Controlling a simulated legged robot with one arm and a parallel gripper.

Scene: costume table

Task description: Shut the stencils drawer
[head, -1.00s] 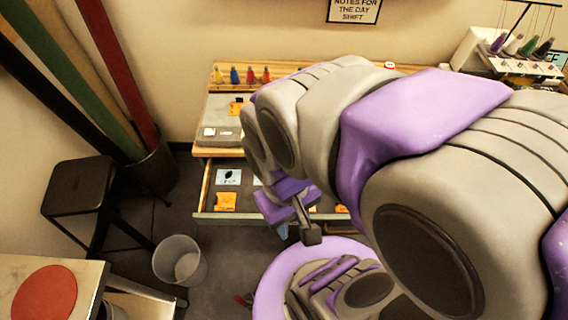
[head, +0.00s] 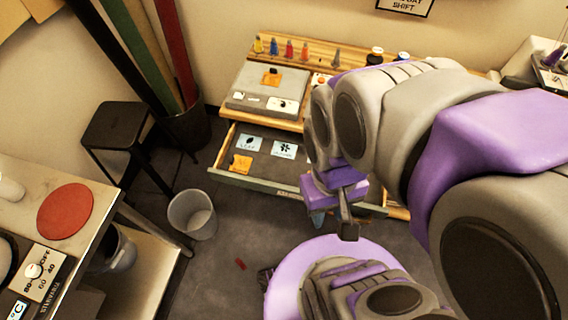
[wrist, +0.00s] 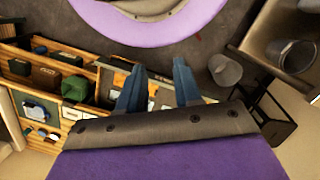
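The open drawer (head: 262,184) sticks out of the wooden bench in the head view, with a greenish front edge. Inside lie pale blue cards (head: 285,149) with black shapes and an orange card (head: 240,163). I cannot read a stencils label on it. The drawer's right part is hidden behind my arm. My gripper (head: 318,217) is at the drawer's front, right of the cards; whether it touches is unclear. In the wrist view my gripper (wrist: 158,88) shows two blue fingers spread apart, with nothing held between them. Pale cards show beyond them.
A grey tray (head: 243,98) and several small coloured bottles (head: 289,50) stand on the bench above. A bin (head: 192,215), a black stool (head: 113,125) and another counter (head: 110,190) are on the left. Floor is clear before the drawer's left part.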

